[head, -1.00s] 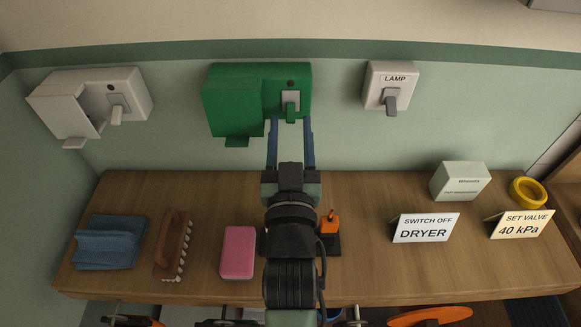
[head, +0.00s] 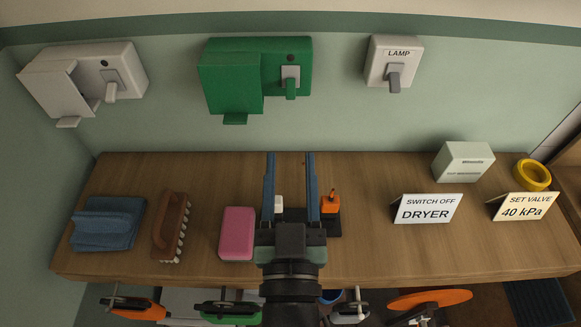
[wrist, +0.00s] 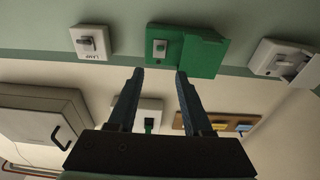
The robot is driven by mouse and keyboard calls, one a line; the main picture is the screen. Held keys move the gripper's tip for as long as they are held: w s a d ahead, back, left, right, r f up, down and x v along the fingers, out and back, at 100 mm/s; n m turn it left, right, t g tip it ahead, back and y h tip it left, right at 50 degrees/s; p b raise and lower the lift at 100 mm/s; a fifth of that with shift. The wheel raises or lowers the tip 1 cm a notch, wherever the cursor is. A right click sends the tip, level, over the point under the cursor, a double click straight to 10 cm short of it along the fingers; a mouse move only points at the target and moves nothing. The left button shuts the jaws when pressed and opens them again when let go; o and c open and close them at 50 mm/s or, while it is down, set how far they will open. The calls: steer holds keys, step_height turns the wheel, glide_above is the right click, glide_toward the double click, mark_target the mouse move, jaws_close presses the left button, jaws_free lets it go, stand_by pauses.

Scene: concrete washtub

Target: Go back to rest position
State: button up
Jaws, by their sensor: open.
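My gripper (head: 290,158) is open and empty in the head view, with two blue fingers pointing toward the wall above the wooden shelf. It also shows in the wrist view (wrist: 159,72), its fingers apart below the green switch box in that picture. The green switch box (head: 230,85) is on the wall with its cover swung open to the left and its lever (head: 291,88) pointing down. My gripper is clear of the box and touches nothing that I can see.
The wooden shelf (head: 400,255) holds a blue cloth (head: 108,224), a brush (head: 171,225), a pink sponge (head: 237,233), an orange-handled item (head: 330,203), a DRYER sign (head: 427,209), a valve sign (head: 523,206), and yellow tape (head: 532,175). A white switch box (head: 85,82) and LAMP switch (head: 392,65) flank the green box.

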stand_by(0.3)
step_height(320, 180, up, 49)
steer(key=s+t+p, duration=0.2)
steer(key=t+p, duration=0.5)
steer(key=p, duration=0.3)
steer(key=shift+s+t, duration=0.2)
steer(key=shift+t, duration=0.2)
steer(key=shift+f, duration=0.1)
